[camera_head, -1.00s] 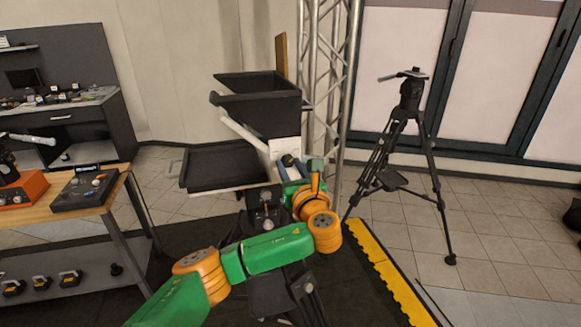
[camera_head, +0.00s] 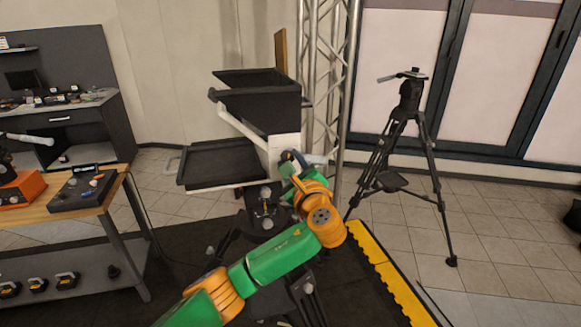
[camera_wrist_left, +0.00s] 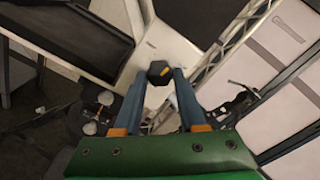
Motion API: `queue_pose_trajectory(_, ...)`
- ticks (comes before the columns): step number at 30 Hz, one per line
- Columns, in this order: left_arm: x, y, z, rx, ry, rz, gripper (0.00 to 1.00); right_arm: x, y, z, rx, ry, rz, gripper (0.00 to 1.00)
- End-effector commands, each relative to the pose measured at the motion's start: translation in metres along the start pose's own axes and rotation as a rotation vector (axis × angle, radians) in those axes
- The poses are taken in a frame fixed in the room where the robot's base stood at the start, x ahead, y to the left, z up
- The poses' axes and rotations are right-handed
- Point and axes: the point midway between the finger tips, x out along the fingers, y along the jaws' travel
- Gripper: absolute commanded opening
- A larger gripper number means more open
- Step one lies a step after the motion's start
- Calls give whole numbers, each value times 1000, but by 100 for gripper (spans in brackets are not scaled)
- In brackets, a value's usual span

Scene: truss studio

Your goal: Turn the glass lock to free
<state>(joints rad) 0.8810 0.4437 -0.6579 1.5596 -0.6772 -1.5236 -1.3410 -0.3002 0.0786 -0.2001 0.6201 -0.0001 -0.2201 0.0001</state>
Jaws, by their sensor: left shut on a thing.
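The glass lock is a dark faceted knob (camera_wrist_left: 159,68) on a white side plate (camera_wrist_left: 168,45), seen in the left wrist view. My left gripper (camera_wrist_left: 160,79) is shut on it, with one blue finger on each side. In the head view my left gripper (camera_head: 288,160) is at the right side of the white body (camera_head: 283,145) of a rig with a black hood (camera_head: 258,108) and a black tray (camera_head: 217,165). The knob is hidden there by the gripper. My right gripper is not in view.
A metal truss (camera_head: 325,90) stands right behind the rig. A black tripod (camera_head: 408,110) stands to the right. A wooden bench (camera_head: 110,195) with a control box (camera_head: 84,188) is at the left. A yellow mat edge (camera_head: 385,270) lies on the floor at the right.

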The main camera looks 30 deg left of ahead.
Motion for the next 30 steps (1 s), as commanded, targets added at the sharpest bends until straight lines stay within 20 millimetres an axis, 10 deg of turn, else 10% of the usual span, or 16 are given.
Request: queue_pose_trajectory(30,0,-2,-1,-821,1,1,0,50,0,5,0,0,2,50)
